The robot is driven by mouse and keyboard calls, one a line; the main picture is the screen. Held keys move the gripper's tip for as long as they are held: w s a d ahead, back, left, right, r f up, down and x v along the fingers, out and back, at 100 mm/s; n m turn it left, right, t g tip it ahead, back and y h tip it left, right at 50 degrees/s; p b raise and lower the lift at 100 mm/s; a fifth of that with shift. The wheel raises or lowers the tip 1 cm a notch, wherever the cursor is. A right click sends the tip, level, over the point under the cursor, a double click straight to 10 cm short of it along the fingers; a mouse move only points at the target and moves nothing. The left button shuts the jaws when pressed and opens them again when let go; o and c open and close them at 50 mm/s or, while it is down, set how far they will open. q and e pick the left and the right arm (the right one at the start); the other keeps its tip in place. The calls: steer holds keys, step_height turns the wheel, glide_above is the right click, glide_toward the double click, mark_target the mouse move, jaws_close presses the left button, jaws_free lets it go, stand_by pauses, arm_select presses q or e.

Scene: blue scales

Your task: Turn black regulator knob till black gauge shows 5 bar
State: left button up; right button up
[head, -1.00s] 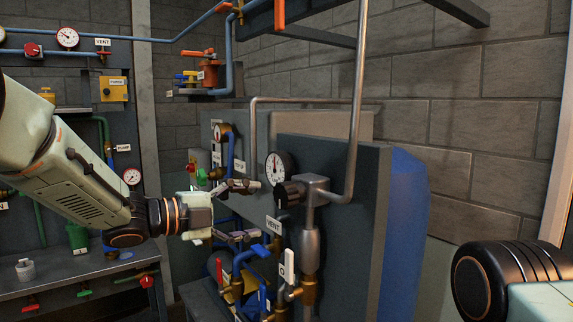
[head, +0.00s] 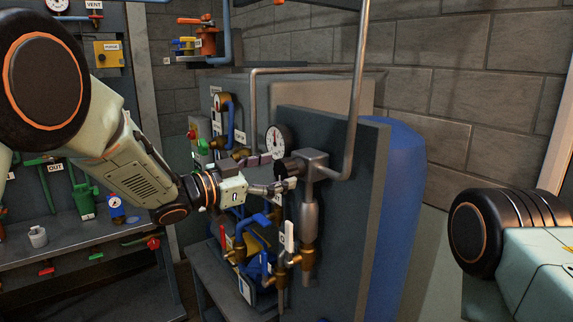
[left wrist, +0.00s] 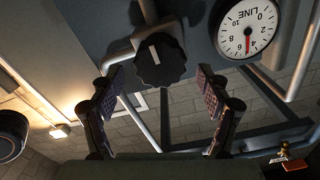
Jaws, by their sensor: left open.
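The black regulator knob (left wrist: 160,62) is ribbed with a white pointer line, which points up in the left wrist view. In the head view the knob (head: 288,168) is partly hidden by the gripper. The dark-rimmed gauge (left wrist: 248,28), marked LINE, appears upside down in the wrist view; its red needle points between 4 and 6, near 5. The gauge (head: 279,139) also shows in the head view. My left gripper (head: 281,171) is open at the knob. Its fingers (left wrist: 160,82) are spread on either side, with visible gaps to the knob. My right gripper is out of view.
A grey vertical pipe (head: 355,100) rises right of the regulator. Below are valves with blue (head: 259,219) and white handles, and a dark panel (head: 345,215) stands behind. A workbench (head: 90,235) is at left. Part of my right arm shows at right.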

mark_target(280, 169)
arm_select(q)
steer(key=x, duration=0.3)
steer(key=shift+w+d+p, duration=0.1)
steer(key=shift+p, duration=0.2)
steer(key=shift+c, duration=0.7)
steer(key=c, duration=1)
steer(key=shift+n+p, duration=0.3)
steer(key=shift+c, duration=0.2)
steer(key=o, duration=1.2)
